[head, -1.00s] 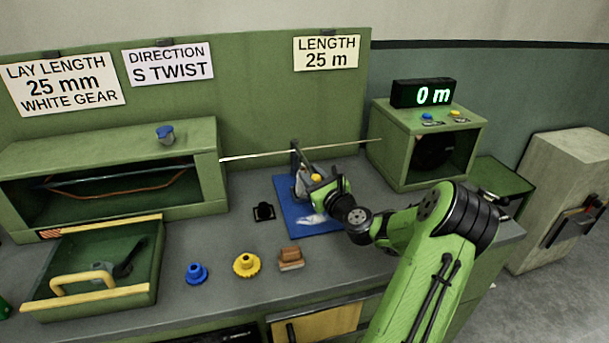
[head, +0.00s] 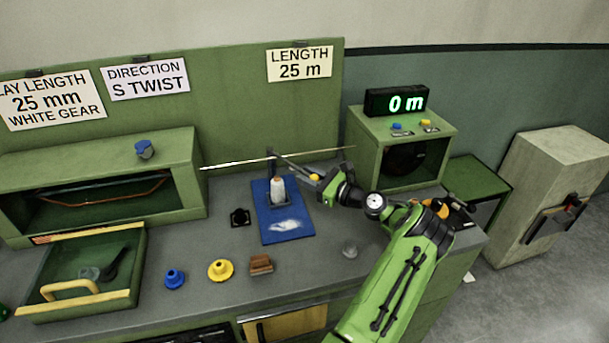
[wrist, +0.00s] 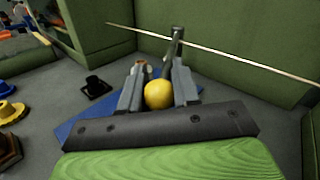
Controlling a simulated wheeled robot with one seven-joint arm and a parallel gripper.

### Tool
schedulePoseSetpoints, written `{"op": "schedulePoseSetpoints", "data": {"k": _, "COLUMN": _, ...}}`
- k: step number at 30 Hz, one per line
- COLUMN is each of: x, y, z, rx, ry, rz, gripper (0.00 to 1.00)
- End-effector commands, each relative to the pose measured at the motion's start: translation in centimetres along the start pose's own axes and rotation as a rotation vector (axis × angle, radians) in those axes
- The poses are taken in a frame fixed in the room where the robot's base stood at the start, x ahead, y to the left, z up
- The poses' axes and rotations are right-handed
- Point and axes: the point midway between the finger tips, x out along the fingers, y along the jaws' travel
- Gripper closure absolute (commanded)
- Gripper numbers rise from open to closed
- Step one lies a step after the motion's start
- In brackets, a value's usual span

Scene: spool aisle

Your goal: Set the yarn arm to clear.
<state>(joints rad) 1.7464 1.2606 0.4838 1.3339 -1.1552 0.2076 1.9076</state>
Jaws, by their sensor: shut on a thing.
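The yarn arm (head: 292,164) is a dark lever at the back of the blue mat, with a yellow ball knob (head: 314,177) on its end. It slants to the right, away from the white yarn cone (head: 278,192) standing on the blue mat (head: 271,219). My gripper (head: 319,177) is shut on the knob. In the wrist view the knob (wrist: 158,95) sits between both fingers of my gripper (wrist: 156,82), and the lever (wrist: 176,45) runs up behind it. A pale thread line (head: 240,163) passes by the post's top. The arm's clear mark is not seen.
A green box with a 0 m display (head: 396,101) stands at the right. Blue (head: 174,278) and yellow (head: 220,270) gears and a brown block (head: 261,264) lie at the front. An open drawer (head: 130,270) is at the left. A grey piece (head: 350,250) lies near my arm.

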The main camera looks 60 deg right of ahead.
Motion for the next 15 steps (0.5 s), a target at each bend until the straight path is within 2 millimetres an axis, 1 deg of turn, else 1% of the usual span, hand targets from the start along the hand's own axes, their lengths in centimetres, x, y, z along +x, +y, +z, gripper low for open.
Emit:
{"op": "schedulePoseSetpoints", "data": {"k": 13, "x": 0.16, "y": 0.18, "z": 0.10, "rx": 0.001, "ry": -0.007, "rz": 0.020, "gripper": 1.00}}
{"op": "schedulePoseSetpoints", "data": {"k": 14, "x": 0.16, "y": 0.18, "z": 0.10, "rx": 0.001, "ry": -0.007, "rz": 0.020, "gripper": 0.66}}
{"op": "schedulePoseSetpoints", "data": {"k": 15, "x": 0.16, "y": 0.17, "z": 0.10, "rx": 0.001, "ry": -0.007, "rz": 0.020, "gripper": 0.60}}
